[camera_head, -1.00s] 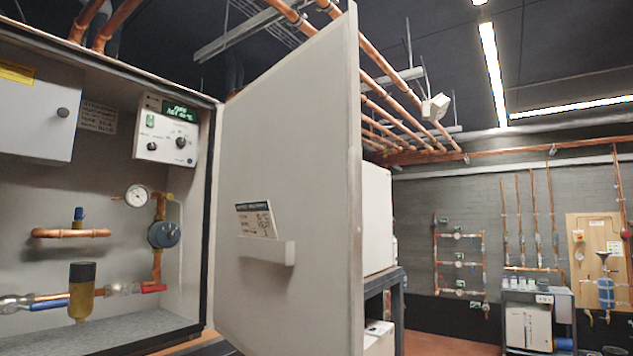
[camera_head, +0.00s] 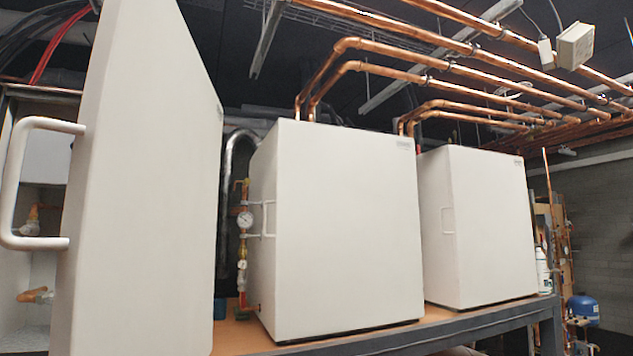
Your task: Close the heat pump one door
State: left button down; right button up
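The open heat pump door (camera_head: 150,190) is a large white panel at the left of the head view, seen from its outer face. Its white bar handle (camera_head: 18,185) is on the door's left edge. Behind that edge, part of the heat pump's interior (camera_head: 38,210) shows, with copper fittings inside. The door stands open, apart from the cabinet's visible opening. Most of the cabinet is hidden behind the door. Neither of my grippers is in view.
Two more white heat pump cabinets, a nearer one (camera_head: 345,230) and a farther one (camera_head: 478,225), stand shut on a grey-framed bench (camera_head: 450,325). Copper pipes (camera_head: 440,65) run overhead. A pressure gauge (camera_head: 245,220) is on piping beside the nearer cabinet.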

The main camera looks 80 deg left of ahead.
aim_at(136, 247)
jog(key=u, duration=3.25)
jog(key=i, duration=0.5)
jog(key=u, duration=0.3)
jog(key=k, duration=0.5)
jog(key=u, duration=3.35)
jog(key=k, duration=0.65)
jog(key=u, duration=0.05)
